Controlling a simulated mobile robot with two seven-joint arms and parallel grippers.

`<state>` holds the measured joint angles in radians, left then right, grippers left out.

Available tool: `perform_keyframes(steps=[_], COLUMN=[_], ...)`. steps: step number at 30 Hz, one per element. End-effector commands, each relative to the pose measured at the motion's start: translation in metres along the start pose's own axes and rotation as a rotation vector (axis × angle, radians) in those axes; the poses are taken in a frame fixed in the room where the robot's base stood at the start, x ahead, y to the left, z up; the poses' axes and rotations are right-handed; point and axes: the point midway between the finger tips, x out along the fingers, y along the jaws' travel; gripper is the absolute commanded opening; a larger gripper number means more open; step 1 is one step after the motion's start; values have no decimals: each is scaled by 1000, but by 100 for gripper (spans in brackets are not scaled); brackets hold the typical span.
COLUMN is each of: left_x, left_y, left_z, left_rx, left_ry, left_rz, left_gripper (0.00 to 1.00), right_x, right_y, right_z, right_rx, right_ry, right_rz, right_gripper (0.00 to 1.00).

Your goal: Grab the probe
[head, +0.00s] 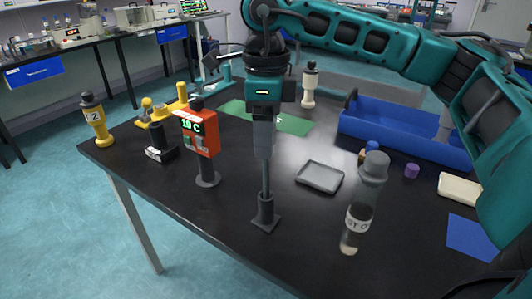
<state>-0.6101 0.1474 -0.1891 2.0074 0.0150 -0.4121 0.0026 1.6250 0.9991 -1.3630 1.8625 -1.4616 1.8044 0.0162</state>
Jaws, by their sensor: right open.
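A thin dark grey upright rod, which looks like the probe (265,181), stands in a small square-based holder (265,215) near the table's front edge. My right gripper (264,150) points straight down directly above or around the rod's upper end. Its fingers overlap the rod's top in the head view, so I cannot tell whether they touch it. The jaws are open. An orange meter (200,132) reading 19 C stands on a grey post just left of the gripper. My left gripper is out of view.
A clear labelled bottle (357,215) stands right of the holder, with a grey tray (320,177) behind it. A blue bin (405,140) is at the back right. The front centre is bare.

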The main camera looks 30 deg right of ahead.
Motion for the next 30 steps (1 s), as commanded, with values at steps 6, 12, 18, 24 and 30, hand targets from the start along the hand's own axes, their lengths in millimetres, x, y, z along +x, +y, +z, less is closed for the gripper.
perform_keyframes(steps=[6, 12, 18, 24, 30], left_x=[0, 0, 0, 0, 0], left_y=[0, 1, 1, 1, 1], left_z=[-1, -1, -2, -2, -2], left_rx=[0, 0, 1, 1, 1], left_ry=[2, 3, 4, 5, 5], left_rz=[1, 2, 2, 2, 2], left_gripper=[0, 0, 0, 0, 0], right_x=[3, 3, 2, 2, 2], right_y=[0, 0, 0, 0, 0], right_z=[0, 0, 0, 0, 0], right_rx=[0, 0, 0, -1, -1], right_ry=[0, -1, -1, -1, -1], right_rz=[0, -1, -1, -1, -1], right_gripper=[66, 51, 32, 13, 5])
